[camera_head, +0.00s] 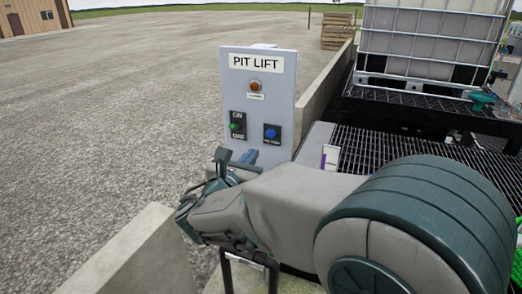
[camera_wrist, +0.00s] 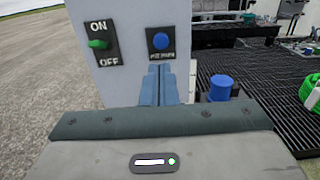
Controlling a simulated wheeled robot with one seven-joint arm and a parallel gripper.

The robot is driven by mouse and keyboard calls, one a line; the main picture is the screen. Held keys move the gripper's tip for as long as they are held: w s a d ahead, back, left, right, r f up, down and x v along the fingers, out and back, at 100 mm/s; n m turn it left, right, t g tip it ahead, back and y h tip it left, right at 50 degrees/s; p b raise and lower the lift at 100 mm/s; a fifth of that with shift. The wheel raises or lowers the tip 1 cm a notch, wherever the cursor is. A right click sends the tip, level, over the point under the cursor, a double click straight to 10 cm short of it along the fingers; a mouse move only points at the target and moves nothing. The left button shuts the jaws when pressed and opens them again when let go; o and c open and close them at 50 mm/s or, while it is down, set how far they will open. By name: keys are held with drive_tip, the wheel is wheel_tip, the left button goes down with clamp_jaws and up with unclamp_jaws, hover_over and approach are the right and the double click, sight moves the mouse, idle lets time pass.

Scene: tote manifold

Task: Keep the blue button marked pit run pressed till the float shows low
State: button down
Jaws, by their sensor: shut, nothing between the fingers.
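The blue button (camera_head: 270,133) sits on a dark plate at the lower right of the grey PIT LIFT panel (camera_head: 283,95). In the wrist view the button (camera_wrist: 161,41) shows uncovered, with a small label under it that looks like PIT RUN. My gripper (camera_head: 250,156) is shut and empty, its blue fingers just below the button in the picture. In the wrist view the fingertips (camera_wrist: 161,68) end below the label, not on the button. I cannot tell whether they touch the panel. I cannot make out a float or its reading.
A green ON/OFF switch (camera_wrist: 97,43) is left of the button. An amber-brown lamp (camera_head: 256,87) is above. A blue cylinder (camera_wrist: 220,88) stands by the black grating (camera_wrist: 245,65) at right. Low concrete walls (camera_head: 130,255) and a white tank (camera_head: 430,35) stand nearby.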

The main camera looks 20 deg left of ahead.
drive_tip(key=shift+s+a, duration=0.2)
drive_tip(key=shift+s, duration=1.3)
